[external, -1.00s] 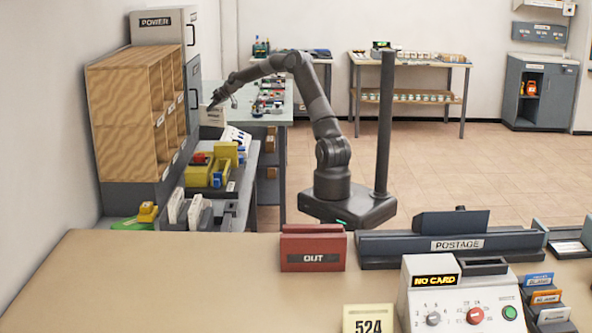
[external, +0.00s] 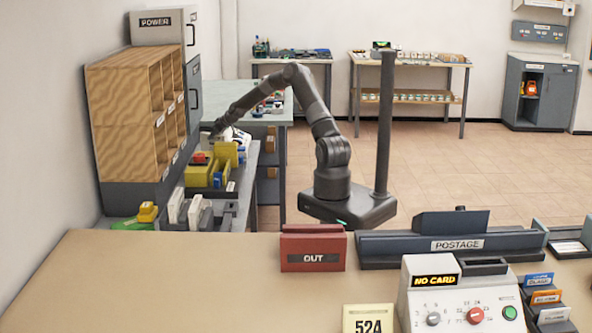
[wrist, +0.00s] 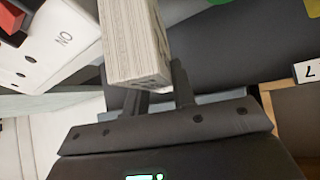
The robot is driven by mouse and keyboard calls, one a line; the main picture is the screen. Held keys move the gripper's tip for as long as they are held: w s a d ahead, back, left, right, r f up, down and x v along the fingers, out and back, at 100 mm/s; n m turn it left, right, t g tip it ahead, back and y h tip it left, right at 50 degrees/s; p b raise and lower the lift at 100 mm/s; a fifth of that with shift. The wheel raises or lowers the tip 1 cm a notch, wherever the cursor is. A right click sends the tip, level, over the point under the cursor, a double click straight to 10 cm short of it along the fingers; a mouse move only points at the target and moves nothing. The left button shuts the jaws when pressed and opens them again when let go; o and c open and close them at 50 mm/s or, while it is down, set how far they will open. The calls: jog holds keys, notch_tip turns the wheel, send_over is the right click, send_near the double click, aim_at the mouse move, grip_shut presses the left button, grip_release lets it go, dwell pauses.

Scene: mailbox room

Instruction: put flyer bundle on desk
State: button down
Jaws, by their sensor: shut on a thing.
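In the wrist view the flyer bundle (wrist: 135,45) is a thick white block of stacked paper edges, with dark print on one side. My gripper (wrist: 148,88) is shut on it, with a dark finger on each side of its lower part. In the external view my gripper (external: 212,134) is low beside the wooden pigeonhole unit, above the far end of the dark side bench. The bundle cannot be made out there. Whether it touches a surface below, I cannot tell. A grey-green desk (external: 272,117) stands behind the bench.
The wooden pigeonhole unit (external: 125,105) stands close left of my gripper. Yellow bins (external: 205,174) sit on the bench in front of it. A white device (wrist: 50,45) is beside the bundle in the wrist view. The tan counter (external: 180,285) has bare room at its left.

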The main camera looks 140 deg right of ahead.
jog(key=shift+f, duration=1.8)
jog(key=c, duration=1.5)
grip_release()
jog(key=shift+f, duration=0.1)
jog(key=v, duration=1.2)
jog(key=shift+w+a, duration=0.1)
